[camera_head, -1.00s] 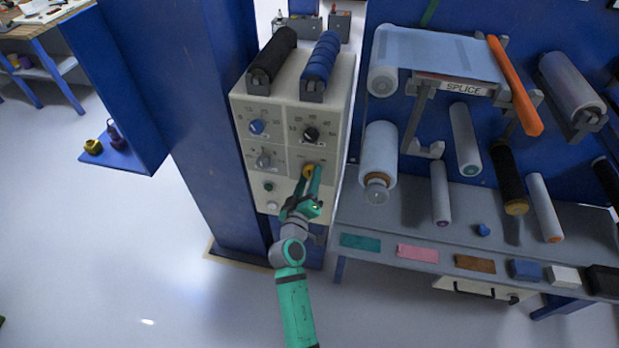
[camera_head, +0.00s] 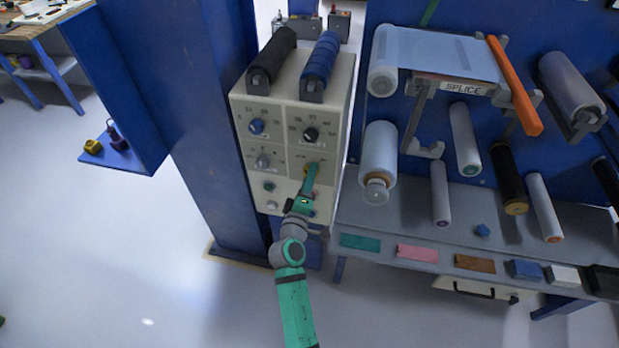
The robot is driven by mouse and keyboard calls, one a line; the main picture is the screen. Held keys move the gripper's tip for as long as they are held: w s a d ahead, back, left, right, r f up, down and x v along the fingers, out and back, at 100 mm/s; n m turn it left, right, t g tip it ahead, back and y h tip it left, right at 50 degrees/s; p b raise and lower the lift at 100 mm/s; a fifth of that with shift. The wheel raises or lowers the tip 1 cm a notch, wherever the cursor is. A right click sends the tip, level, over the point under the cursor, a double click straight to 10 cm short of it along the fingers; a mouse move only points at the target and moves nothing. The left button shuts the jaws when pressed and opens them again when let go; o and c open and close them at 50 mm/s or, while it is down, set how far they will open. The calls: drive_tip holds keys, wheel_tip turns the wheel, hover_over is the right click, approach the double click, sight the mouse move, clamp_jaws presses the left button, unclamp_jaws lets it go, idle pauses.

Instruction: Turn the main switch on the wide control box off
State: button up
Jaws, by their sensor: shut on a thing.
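The wide control box (camera_head: 290,197) is a cream box with knobs on its front, standing beside a blue column. A yellow switch (camera_head: 307,169) sits at the lower right of its knob panel, mostly hidden behind my fingers. My gripper (camera_head: 311,170) is shut on this yellow switch, with its green fingers reaching up to it from below. How far the switch is turned cannot be told. A blue knob (camera_head: 256,127), a black knob (camera_head: 310,135) and a grey knob (camera_head: 262,162) are on the same front. A green button (camera_head: 269,187) and a white button (camera_head: 271,205) are at the lower left.
A black roller (camera_head: 272,56) and a blue roller (camera_head: 319,62) lie on top of the box. A grey bench (camera_head: 400,215) with several rollers and coloured pads stands close on the right. A blue shelf (camera_head: 125,160) is at left.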

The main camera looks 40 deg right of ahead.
drive_tip(key=o, duration=1)
drive_tip(key=shift+o, duration=0.2)
drive_tip(key=v, duration=1.1)
drive_tip(key=shift+d, duration=0.1)
drive_tip(key=s+a+f+t+y, duration=0.2)
drive_tip(key=s+a+f+y, duration=0.4)
drive_tip(key=a, duration=0.4)
drive_tip(key=s+a+f+t+y, duration=0.1)
drive_tip(key=s+a+f+y, duration=0.3)
drive_tip(key=s+a, duration=0.5)
drive_tip(key=s+a+r+m+y, duration=0.2)
drive_tip(key=s+a+r, duration=0.1)
drive_tip(key=s+a, duration=0.2)
drive_tip(key=s+a+r+m+y, duration=0.1)
drive_tip(key=s+a+r+m, duration=0.2)
drive_tip(key=s, duration=0.7)
drive_tip(key=shift+s+a+r+t+y, duration=0.15)
drive_tip(key=shift+a+r+t+y, duration=0.25)
drive_tip(key=shift+a+r, duration=0.45)
